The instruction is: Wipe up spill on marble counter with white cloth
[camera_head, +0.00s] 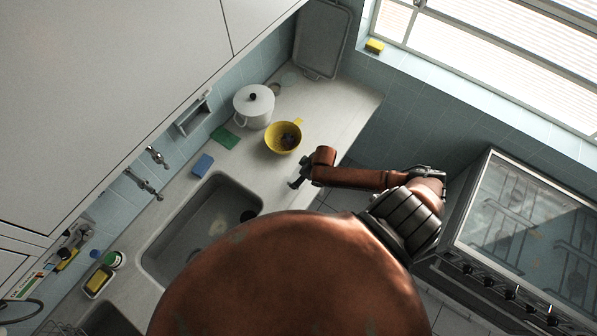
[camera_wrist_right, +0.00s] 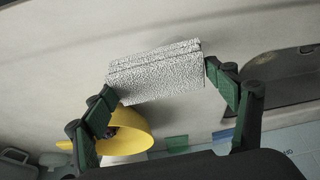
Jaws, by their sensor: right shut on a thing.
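My right gripper (camera_head: 298,180) reaches over the front edge of the marble counter (camera_head: 345,106), to the right of the sink. In the wrist view its two green fingers (camera_wrist_right: 162,88) are shut on the white cloth (camera_wrist_right: 155,68), a folded, rough-textured pad held between the fingertips. The cloth appears close to the counter surface (camera_wrist_right: 60,60); I cannot tell whether it touches. I cannot make out a spill in either view. My left gripper is not in view.
A yellow colander (camera_head: 282,138) and a white lidded pot (camera_head: 254,105) stand behind the gripper. A blue sponge (camera_head: 202,165) and green cloth (camera_head: 225,137) lie near the wall. The sink (camera_head: 183,232) is at left, a stove (camera_head: 530,225) at right.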

